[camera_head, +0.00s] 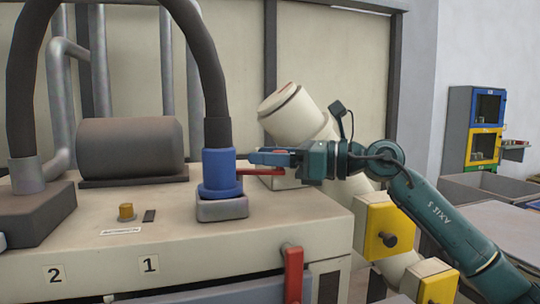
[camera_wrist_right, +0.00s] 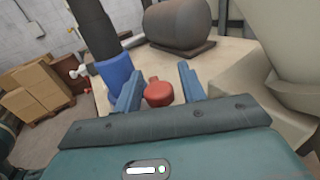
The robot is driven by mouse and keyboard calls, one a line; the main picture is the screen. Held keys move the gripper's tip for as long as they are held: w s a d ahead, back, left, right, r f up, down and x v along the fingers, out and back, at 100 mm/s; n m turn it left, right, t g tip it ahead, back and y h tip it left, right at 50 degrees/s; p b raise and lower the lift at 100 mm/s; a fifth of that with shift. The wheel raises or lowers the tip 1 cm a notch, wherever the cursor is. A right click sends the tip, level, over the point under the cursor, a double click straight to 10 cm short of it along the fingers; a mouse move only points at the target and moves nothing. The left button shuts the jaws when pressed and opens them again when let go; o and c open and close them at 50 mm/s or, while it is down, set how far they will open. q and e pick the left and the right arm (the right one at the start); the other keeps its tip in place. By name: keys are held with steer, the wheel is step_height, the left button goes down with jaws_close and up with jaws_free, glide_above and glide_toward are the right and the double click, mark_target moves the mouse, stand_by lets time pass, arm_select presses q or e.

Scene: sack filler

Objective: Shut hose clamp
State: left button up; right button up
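The hose clamp is a blue collar (camera_head: 218,172) at the lower end of a thick black hose, on a grey base on top of the machine. Its red lever (camera_head: 262,172) sticks out to the right, roughly level. My right gripper (camera_head: 268,157) is beside the collar, near the lever. In the right wrist view, its two blue fingers are apart, and the rounded end of the red lever (camera_wrist_right: 158,93) shows between them with gaps on both sides. The blue collar (camera_wrist_right: 114,73) is just beyond the left finger there. I cannot tell whether the fingers touch anything. My left gripper is not in view.
A cream pipe (camera_head: 293,112) rises behind my right gripper. Cardboard boxes (camera_wrist_right: 35,90) stand on the floor.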

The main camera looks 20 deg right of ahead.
jaws_close()
